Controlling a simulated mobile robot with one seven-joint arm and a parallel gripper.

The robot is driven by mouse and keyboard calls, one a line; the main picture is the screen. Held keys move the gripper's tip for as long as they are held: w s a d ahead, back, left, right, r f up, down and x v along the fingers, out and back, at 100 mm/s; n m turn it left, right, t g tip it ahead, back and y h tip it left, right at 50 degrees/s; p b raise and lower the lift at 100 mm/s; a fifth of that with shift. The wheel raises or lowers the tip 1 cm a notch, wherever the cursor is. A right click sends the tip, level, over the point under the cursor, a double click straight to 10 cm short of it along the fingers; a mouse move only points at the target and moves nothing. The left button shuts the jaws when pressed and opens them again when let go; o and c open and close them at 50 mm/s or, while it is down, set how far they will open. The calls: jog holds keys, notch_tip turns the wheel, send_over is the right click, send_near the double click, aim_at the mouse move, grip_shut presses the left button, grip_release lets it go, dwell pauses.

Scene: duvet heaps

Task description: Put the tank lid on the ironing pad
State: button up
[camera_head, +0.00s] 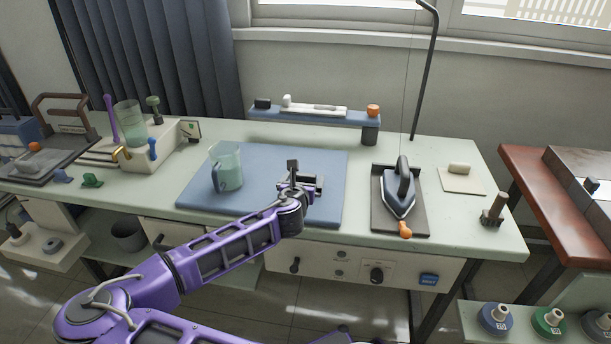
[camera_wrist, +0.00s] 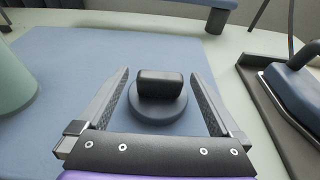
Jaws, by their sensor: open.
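The tank lid, a round blue-grey disc (camera_wrist: 158,106) with a black block-shaped handle on top, appears to lie flat on the blue ironing pad (camera_wrist: 70,60). The pad also shows in the head view (camera_head: 250,165), in the middle of the bench. My gripper (camera_head: 300,180) is over the right part of the pad. In the wrist view my gripper (camera_wrist: 160,92) is open, with one finger on each side of the lid and a visible gap to the handle. In the head view the lid is mostly hidden by my gripper.
A clear jug (camera_head: 227,167) stands on the pad's left part. The iron (camera_head: 399,190) rests on a dark stand to the right of the pad. A blue shelf (camera_head: 315,116) with small items is behind. Bare bench lies between pad and iron.

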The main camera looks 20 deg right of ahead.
jog(key=p+v, duration=0.1)
jog(key=v, duration=0.9)
jog(key=shift+r, duration=0.1)
jog(key=shift+a+r, duration=0.1)
